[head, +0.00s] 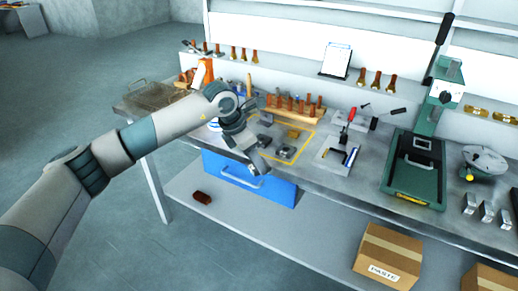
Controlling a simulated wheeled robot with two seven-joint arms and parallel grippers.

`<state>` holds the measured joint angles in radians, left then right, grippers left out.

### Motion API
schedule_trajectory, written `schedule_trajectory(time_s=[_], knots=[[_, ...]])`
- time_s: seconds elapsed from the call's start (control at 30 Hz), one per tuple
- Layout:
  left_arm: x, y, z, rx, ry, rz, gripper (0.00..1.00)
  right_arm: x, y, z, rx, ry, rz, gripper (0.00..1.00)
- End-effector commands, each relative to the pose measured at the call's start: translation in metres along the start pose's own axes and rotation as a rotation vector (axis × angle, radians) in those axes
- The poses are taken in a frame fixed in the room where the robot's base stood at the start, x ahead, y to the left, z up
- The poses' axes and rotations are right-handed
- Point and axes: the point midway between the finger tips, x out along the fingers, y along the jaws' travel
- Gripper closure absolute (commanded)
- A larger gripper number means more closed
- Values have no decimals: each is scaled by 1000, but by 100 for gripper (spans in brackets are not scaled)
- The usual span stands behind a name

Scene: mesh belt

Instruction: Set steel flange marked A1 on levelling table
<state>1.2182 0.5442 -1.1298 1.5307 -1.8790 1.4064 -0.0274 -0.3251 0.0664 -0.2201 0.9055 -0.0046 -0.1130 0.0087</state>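My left arm reaches in from the left, and its gripper (259,165) hangs over the front edge of the bench, above the blue drawer. Its fingers are too small to tell whether they are open or shut, and I see nothing clearly held. A small dark grey metal piece (286,152) lies on the bench just right of the gripper, apart from it. It may be a flange, but no A1 mark can be read. A yellow outline (311,146) surrounds this part of the bench. I cannot tell which piece is the levelling table. My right gripper is out of view.
Wooden-handled tools (295,103) stand in a row behind the gripper. A red-handled clamp fixture (338,152) is to the right, then a green press (416,165). A wire mesh tray (155,97) sits at the left end. A carton (390,257) stands below.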

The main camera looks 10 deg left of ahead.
Motion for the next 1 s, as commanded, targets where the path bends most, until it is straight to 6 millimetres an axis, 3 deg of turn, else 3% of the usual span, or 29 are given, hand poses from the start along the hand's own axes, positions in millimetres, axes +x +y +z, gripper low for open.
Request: schedule_trajectory(time_s=[0.27, 0.57, 1.0], knots=[[22, -30, -52, 355, 1, -153, 89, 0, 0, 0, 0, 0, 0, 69], [42, -78, -120, 868, 0, -367, 89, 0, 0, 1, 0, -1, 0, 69], [49, -166, -242, 1757, 0, -733, 89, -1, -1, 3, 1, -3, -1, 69]])
